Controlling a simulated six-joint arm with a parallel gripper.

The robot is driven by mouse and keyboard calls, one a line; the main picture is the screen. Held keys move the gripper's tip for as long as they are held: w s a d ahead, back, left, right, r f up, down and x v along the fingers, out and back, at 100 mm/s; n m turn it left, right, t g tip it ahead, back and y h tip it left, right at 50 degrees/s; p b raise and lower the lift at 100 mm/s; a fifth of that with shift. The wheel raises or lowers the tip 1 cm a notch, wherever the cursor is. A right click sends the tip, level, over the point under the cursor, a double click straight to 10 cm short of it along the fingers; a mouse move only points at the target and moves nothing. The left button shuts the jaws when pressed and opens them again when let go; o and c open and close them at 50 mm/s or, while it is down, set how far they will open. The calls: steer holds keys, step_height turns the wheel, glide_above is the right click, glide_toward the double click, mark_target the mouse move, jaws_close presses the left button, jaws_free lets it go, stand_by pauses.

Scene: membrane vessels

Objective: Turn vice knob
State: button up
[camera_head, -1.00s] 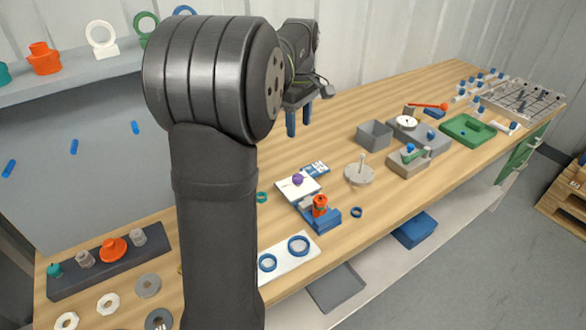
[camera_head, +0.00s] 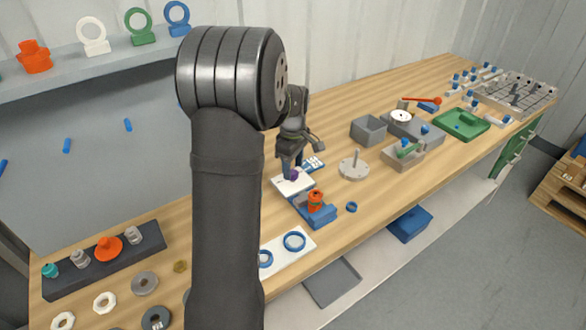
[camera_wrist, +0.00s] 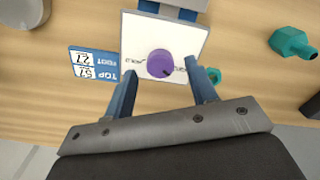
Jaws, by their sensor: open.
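A purple round knob (camera_head: 294,174) sits on a square white plate (camera_head: 283,187) with dark printing, beside a blue vice-like block (camera_head: 319,216) that holds an orange fitting (camera_head: 315,198). In the wrist view the knob (camera_wrist: 160,63) shows a small dark mark near its lower right, on the white plate (camera_wrist: 136,37). My gripper (camera_head: 291,164) is over the plate. In the wrist view my gripper (camera_wrist: 162,70) is open, with one blue finger on each side of the knob and a gap at both sides. I cannot tell how high the fingertips are above the plate.
A blue-and-white number card (camera_wrist: 94,65) lies left of the plate. A teal fitting (camera_wrist: 292,43) lies to the right. A grey round stand (camera_head: 354,167), a grey bin (camera_head: 368,130) and a white board with blue rings (camera_head: 275,245) stand nearby on the wooden bench.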

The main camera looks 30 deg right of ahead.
steer(key=shift+f, duration=0.8)
steer(key=c, duration=1)
